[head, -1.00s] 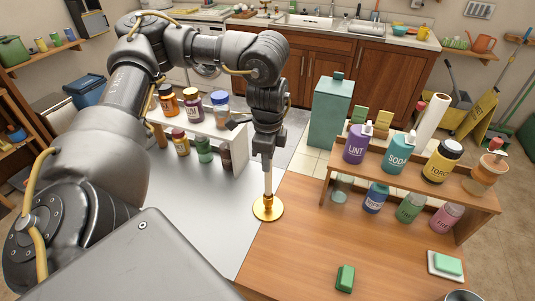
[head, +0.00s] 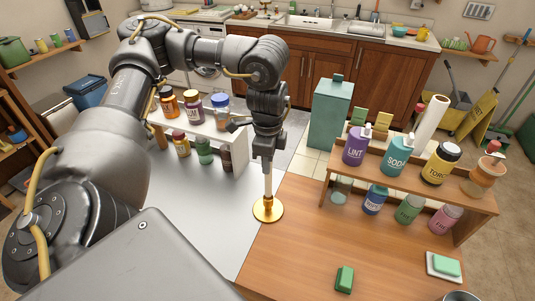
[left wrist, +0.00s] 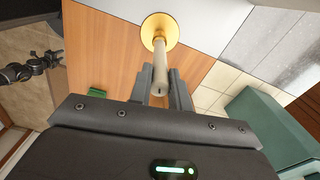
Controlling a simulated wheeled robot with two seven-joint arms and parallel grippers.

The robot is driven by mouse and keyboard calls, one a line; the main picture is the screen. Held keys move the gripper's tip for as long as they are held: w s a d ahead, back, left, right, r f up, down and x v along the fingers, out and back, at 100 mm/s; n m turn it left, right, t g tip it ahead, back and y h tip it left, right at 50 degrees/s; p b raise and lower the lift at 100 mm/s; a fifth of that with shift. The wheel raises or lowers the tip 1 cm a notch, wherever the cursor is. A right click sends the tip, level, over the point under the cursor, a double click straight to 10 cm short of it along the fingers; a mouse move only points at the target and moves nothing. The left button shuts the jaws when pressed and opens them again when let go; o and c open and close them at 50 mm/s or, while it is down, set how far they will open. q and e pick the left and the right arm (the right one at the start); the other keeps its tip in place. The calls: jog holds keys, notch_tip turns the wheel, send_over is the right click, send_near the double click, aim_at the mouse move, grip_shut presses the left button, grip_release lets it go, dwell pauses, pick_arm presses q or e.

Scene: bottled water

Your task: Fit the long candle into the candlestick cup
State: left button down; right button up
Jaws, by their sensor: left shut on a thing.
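A long pale candle (head: 267,178) stands upright in the head view, its lower end at the brass candlestick (head: 268,210) on the table. My left gripper (head: 265,153) points down and is shut on the candle's upper part. In the left wrist view the candle (left wrist: 160,65) runs between the fingers of my left gripper (left wrist: 161,82) toward the round gold base of the candlestick (left wrist: 159,31). The candle's lower end meets the candlestick in both views; how deep it sits in the cup I cannot tell.
A wooden two-tier rack (head: 325,190) with several bottles stands to the right. A white shelf (head: 239,150) with jars stands behind on the left. A green sponge (head: 345,279) lies near the front of the wooden table (head: 300,240), whose middle is clear.

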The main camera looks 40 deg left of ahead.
pick_arm(q)
jog(key=shift+p, duration=0.45)
dwell(0.3)
jog(key=shift+f+b, duration=0.85)
jog(key=shift+f, duration=0.95)
jog(key=c, duration=1.2)
grip_release()
jog(key=shift+c, duration=0.2)
jog(key=shift+r, duration=0.1)
notch_tip(320, 180, up, 11)
jog(key=shift+f, duration=0.2)
jog(key=shift+f, duration=0.1)
